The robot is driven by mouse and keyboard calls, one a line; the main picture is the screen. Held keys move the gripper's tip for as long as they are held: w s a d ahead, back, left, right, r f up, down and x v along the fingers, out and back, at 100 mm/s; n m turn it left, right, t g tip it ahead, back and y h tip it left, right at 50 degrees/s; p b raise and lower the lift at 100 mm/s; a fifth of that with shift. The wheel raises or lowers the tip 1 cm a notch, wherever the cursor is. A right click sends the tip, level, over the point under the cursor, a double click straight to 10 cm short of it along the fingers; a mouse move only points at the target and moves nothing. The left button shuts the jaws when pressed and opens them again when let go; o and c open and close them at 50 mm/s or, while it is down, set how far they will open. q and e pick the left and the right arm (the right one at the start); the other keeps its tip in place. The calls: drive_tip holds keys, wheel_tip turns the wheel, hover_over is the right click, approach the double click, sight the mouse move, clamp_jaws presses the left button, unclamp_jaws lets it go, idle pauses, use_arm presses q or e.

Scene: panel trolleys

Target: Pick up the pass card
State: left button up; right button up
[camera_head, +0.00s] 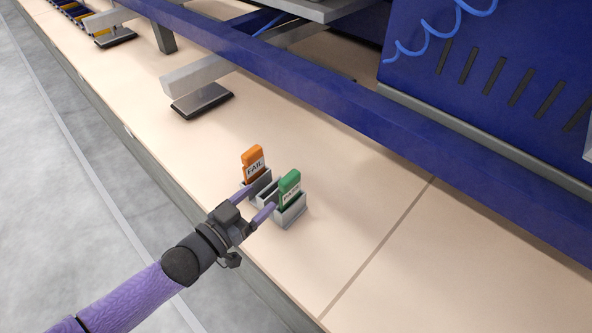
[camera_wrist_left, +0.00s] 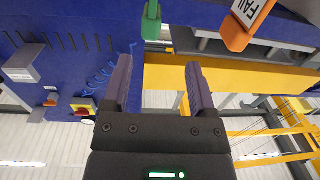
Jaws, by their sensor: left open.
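The green pass card (camera_head: 289,187) stands upright in the right-hand slot of a small grey holder (camera_head: 292,214) on the beige worktop. The orange card marked FAIL (camera_head: 252,163) stands in the holder's left-hand slot. My left gripper (camera_head: 260,199) is open and empty, with its two purple fingers close in front of the holder. In the left wrist view the green card (camera_wrist_left: 151,22) shows beyond the fingertips, between the fingers and nearer the left one. The orange card (camera_wrist_left: 240,30) shows there to the upper right. Whether a finger touches the holder cannot be told. My right gripper is not in view.
A blue beam (camera_head: 330,95) runs diagonally above the worktop behind the cards. A grey bracket on a dark foot (camera_head: 203,100) stands further left. The worktop (camera_head: 350,225) right of the holder is clear. Its front edge drops to a grey floor.

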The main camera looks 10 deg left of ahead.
sight(298, 172)
use_arm(q)
drive_tip(key=b+x, duration=0.1)
drive_tip(key=x, duration=0.2)
drive_tip(key=b+x, duration=0.1)
drive_tip(key=x, duration=0.2)
drive_tip(key=d+b+x, duration=0.1)
drive_tip(key=x, duration=0.2)
drive_tip(key=shift+s+f+b, duration=0.3)
drive_tip(key=shift+f+b, duration=0.05)
drive_tip(key=shift+w+d+r, duration=0.1)
drive_tip(key=shift+w+d, duration=0.1)
drive_tip(key=shift+w, duration=0.1)
drive_tip(key=shift+r, duration=0.1)
drive_tip(key=c, duration=0.4)
clamp_jaws()
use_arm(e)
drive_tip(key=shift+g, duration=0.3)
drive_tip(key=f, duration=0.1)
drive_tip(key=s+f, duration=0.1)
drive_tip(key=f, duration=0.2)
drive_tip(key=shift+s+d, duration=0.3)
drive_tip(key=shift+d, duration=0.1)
